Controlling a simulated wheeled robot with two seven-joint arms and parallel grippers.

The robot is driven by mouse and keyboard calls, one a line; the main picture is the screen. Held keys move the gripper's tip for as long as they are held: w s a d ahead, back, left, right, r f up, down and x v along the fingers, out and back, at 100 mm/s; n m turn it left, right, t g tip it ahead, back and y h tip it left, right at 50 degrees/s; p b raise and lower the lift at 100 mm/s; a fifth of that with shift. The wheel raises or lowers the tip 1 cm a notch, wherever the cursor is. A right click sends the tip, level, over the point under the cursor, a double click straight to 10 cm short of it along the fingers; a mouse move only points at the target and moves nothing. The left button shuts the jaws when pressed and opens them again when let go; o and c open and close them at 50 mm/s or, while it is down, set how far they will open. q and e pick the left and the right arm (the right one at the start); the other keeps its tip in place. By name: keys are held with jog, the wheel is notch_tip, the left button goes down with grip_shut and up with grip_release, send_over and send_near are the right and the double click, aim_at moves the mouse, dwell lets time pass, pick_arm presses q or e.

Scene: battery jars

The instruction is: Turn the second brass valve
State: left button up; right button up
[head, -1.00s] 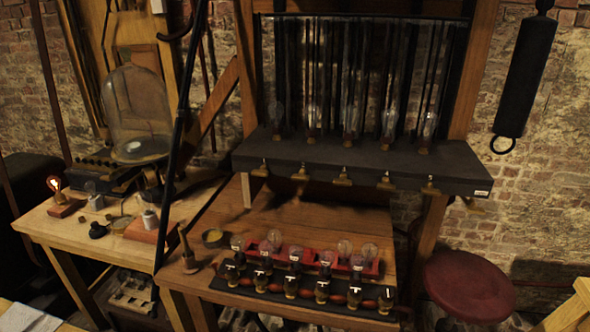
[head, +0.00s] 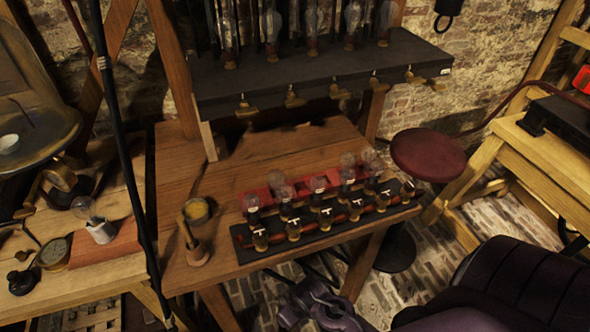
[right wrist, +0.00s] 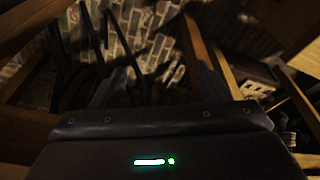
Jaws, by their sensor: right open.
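Several brass valves hang in a row under the front of the dark shelf (head: 320,78). The first from the left is a brass valve (head: 246,107), and the second brass valve (head: 293,97) is just right of it. Other brass valves (head: 338,91) continue to the right. All look free, with nothing touching them. My right gripper (head: 305,302) is open at the bottom of the head view, low in front of the wooden table and well away from the valves. My left gripper is not in view. The right wrist view is dark and shows no valve.
The wooden table (head: 185,180) below the shelf carries a black strip (head: 285,246) with several small bulbs and brass fittings, and a red tray. A red stool (head: 428,155) stands to the right. A dark pole (head: 125,140) rises at left. A yellowish bench (head: 545,150) is at right.

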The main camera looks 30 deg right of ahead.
notch_tip(320, 180, up, 14)
jog(key=t, duration=0.1)
jog(key=m+t+h, duration=0.5)
jog(key=t, duration=0.9)
send_near(297, 104)
jog(key=x, duration=0.3)
jog(key=shift+y, duration=0.4)
jog(key=p+x, duration=0.1)
jog(key=x, duration=0.5)
jog(key=shift+w+d+r, duration=0.1)
jog(key=shift+w+d, duration=0.1)
jog(key=shift+d, duration=0.05)
jog(key=shift+c, duration=0.4)
jog(key=c, duration=0.9)
